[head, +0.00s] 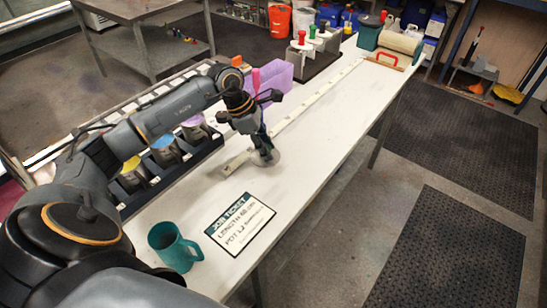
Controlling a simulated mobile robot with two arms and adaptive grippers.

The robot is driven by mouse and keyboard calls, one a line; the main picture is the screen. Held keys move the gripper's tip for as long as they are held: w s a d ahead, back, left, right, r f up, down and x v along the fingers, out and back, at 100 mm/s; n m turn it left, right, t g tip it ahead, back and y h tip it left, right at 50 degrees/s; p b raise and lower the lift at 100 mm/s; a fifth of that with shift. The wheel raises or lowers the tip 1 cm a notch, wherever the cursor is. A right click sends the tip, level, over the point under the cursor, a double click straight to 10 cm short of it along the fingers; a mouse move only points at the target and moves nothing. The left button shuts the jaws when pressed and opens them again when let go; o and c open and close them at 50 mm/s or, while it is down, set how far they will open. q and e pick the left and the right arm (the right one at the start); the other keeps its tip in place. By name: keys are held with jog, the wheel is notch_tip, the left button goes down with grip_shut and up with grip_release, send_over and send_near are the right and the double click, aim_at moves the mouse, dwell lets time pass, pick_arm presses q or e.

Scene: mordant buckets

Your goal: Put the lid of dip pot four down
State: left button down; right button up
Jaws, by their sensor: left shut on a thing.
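My left gripper (262,143) points down over the white table (320,120). It is shut on a small grey round lid (268,159), which is low over the table top; I cannot tell whether it touches. The dip pots stand in a dark rack along the table's left side. One shows yellow (131,174), one blue (165,150) and one purple (193,122). My left arm passes beside and partly over this row, and any further pot is hidden or unclear. My right gripper is out of view.
A job ticket (239,224) and a teal mug (172,249) are at the near end. A purple bin (275,78), a stand with red and green knobs (312,55) and a red-handled board (384,61) are farther back. The table's right side is mostly clear.

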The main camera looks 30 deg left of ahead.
pick_arm(q)
jog(key=shift+w+d+f, duration=0.1)
jog(key=shift+d+f, duration=0.55)
jog(key=shift+f, duration=0.15)
jog(key=shift+d+f+p, duration=0.4)
notch_tip(320, 180, down, 3)
jog(key=shift+d+f+p, duration=0.1)
jog(key=shift+p, duration=0.95)
jog(key=shift+f+b, duration=0.3)
jog(key=shift+b, duration=0.05)
jog(key=c, duration=1)
grip_release()
jog(key=shift+r, duration=0.1)
